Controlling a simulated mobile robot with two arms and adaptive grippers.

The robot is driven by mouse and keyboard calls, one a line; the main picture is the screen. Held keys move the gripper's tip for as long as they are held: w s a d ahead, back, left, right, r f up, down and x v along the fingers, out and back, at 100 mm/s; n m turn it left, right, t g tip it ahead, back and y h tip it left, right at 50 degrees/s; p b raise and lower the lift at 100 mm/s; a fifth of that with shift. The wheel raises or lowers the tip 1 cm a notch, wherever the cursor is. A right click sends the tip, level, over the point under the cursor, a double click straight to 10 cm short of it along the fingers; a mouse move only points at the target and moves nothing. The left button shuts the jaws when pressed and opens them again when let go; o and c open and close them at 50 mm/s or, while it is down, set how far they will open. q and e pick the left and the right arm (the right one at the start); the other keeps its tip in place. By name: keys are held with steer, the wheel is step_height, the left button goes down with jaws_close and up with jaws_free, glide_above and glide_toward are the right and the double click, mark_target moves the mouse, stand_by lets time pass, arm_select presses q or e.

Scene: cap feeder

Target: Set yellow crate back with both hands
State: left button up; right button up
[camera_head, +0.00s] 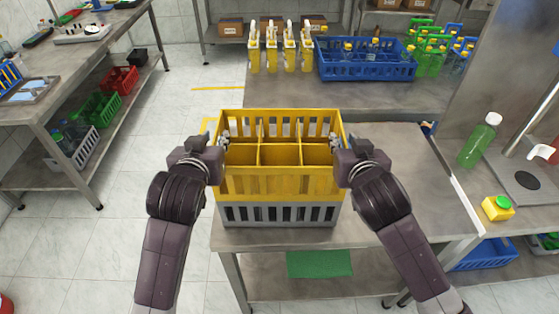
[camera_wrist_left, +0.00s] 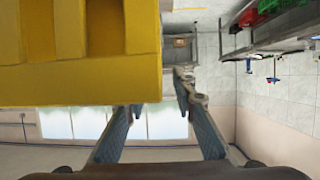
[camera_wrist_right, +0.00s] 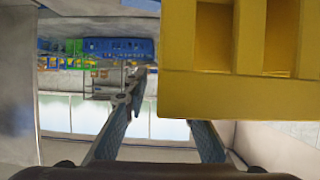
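The yellow crate (camera_head: 265,185) is upright on top of a grey slatted crate (camera_head: 280,215) near the front of the table. Its compartments look empty. My left gripper (camera_head: 223,141) is at its left side and my right gripper (camera_head: 337,142) at its right side, both near the upper part. In the left wrist view, the yellow crate (camera_wrist_left: 80,80) hides part of one finger of the open left gripper (camera_wrist_left: 160,105). In the right wrist view, the crate (camera_wrist_right: 240,90) likewise hides part of one finger of the open right gripper (camera_wrist_right: 165,105). Contact with the crate cannot be told.
Behind stands a blue crate (camera_head: 365,72) with yellow-capped items, beside several yellow bottles (camera_head: 287,55). Green bottle holders (camera_head: 430,52) are at the back right. The table right of the crate is clear.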

arm_select(q)
steer(key=shift+w+f, duration=0.25)
steer(key=shift+w, duration=0.45)
arm_select(e)
steer(key=shift+x, duration=0.75)
arm_select(q)
steer(key=shift+c, duration=0.4)
arm_select(e)
steer(key=shift+c, duration=0.4)
arm_select(q)
jaws_close()
arm_select(e)
jaws_close()
arm_select(q)
steer(key=shift+r, duration=0.1)
arm_select(e)
steer(key=shift+r, duration=0.1)
